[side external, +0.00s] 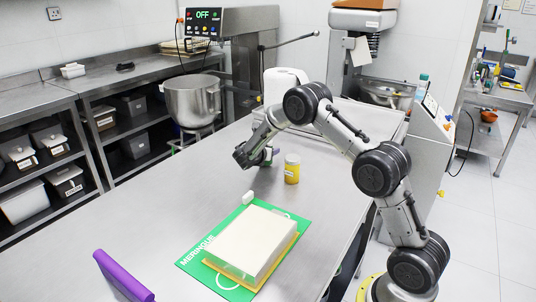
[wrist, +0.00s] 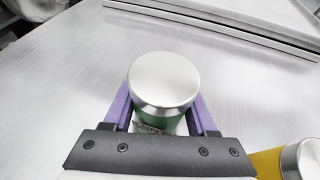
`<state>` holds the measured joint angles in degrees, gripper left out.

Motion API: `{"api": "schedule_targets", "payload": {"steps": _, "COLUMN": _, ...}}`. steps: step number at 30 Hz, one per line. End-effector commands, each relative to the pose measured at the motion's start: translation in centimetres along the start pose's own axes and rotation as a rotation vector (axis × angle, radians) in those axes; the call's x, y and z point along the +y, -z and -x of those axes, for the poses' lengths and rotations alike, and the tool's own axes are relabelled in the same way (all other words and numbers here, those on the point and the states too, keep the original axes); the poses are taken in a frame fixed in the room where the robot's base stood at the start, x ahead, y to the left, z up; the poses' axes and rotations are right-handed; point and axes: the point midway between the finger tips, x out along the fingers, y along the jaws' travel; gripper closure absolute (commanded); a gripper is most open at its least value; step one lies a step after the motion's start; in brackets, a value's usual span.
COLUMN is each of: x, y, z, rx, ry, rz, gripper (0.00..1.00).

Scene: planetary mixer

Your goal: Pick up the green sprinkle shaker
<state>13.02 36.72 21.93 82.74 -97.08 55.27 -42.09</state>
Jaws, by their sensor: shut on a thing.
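The green sprinkle shaker (wrist: 164,122) has a round silver lid and sits between the purple fingers of my gripper (wrist: 160,103) in the wrist view. The fingers are shut on its sides. In the side view my gripper (side external: 268,157) is low over the steel table, and my arm hides most of the shaker. I cannot tell whether the shaker's base touches the table.
A yellow shaker (side external: 292,168) stands close to the right of my gripper; it also shows in the wrist view (wrist: 268,164). A purple object (side external: 123,277) is at the front left.

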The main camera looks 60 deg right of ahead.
Motion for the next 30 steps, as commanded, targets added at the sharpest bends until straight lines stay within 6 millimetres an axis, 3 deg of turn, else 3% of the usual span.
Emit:
{"api": "schedule_targets", "payload": {"steps": 5, "x": -0.3, "y": -2.4, "z": 1.4, "rx": -0.002, "ry": -0.002, "rz": -0.003, "gripper": 1.00}}
{"api": "schedule_targets", "payload": {"steps": 13, "x": -3.8, "y": -6.4, "z": 6.8, "rx": -0.002, "ry": -0.002, "rz": -0.005, "gripper": 1.00}}
{"api": "schedule_targets", "payload": {"steps": 21, "x": -7.7, "y": -6.9, "z": 11.4, "rx": -0.001, "ry": -0.002, "rz": -0.002, "gripper": 1.00}}
{"api": "schedule_targets", "payload": {"steps": 30, "x": -9.7, "y": -7.2, "z": 13.6, "rx": 0.000, "ry": -0.001, "rz": -0.002, "gripper": 1.00}}
